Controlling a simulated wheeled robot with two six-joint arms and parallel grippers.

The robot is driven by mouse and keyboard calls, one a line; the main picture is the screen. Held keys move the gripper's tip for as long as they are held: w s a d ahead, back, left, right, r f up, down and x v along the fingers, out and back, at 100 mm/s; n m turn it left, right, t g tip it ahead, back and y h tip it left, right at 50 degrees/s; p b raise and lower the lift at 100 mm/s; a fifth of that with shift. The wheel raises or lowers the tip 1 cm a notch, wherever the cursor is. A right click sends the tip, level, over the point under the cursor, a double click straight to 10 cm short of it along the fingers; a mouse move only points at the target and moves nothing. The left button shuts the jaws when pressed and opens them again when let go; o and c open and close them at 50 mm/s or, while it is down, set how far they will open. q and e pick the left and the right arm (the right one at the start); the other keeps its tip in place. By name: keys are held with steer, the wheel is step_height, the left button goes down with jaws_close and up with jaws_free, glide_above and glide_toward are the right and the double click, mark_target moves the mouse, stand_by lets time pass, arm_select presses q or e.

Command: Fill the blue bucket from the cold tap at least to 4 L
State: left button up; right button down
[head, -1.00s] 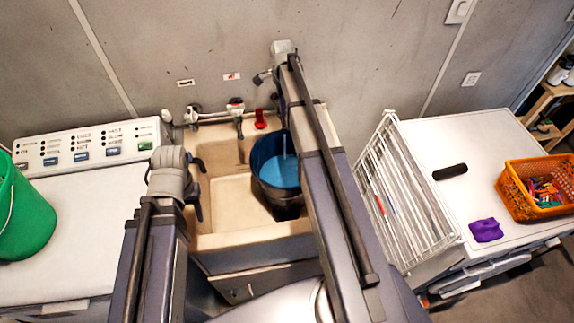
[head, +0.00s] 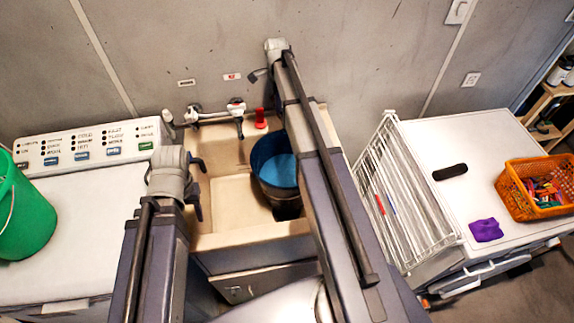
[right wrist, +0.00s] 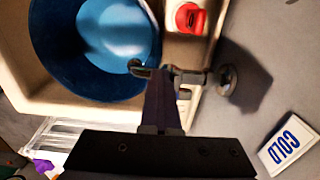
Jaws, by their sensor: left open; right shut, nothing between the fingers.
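The blue bucket (head: 262,172) stands upright in the beige sink, partly hidden behind my right arm. It holds water (head: 280,170), also visible in the right wrist view (right wrist: 115,45); no level marks are readable. The cold tap (right wrist: 222,78) is on the wall beside a COLD label (right wrist: 285,142), partly covered by my right gripper (right wrist: 168,75). That gripper is shut and empty at the tap; whether it touches is unclear. No falling stream shows now. My left gripper (head: 197,185) is open and empty above the sink's left side.
A green bucket (head: 25,215) stands left on a white machine. At right are a white rack (head: 405,190) and orange basket (head: 540,190).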

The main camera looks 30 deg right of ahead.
step_height(320, 180, up, 7)
steer(key=p, duration=0.7)
steer(key=shift+s, duration=0.45)
steer(key=shift+f, duration=0.1)
